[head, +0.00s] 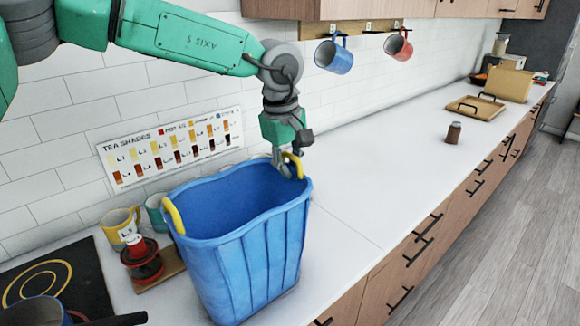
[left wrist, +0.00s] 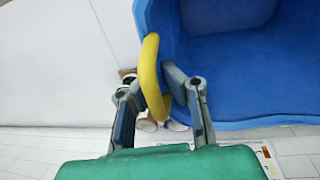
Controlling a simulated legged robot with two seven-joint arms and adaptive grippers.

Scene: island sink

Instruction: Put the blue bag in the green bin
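The blue bag (head: 255,250) is a ribbed, open-topped tub with two yellow handles, upright at the near part of the white counter. My left gripper (head: 287,165) is at its far-right handle (head: 293,166). In the left wrist view, the fingers (left wrist: 155,100) are spread on either side of the yellow handle (left wrist: 151,75), with a gap to the left finger. The right finger reaches over the rim of the blue bag (left wrist: 230,60). No green bin shows in either view. My right gripper is not in view.
A yellow mug (head: 120,228), a teal mug (head: 155,212) and a red-and-black jar (head: 141,260) stand left of the bag. A blue mug (head: 334,56) and a red mug (head: 398,46) hang above. A brown jar (head: 453,133) stands farther along the mostly clear counter (head: 365,175).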

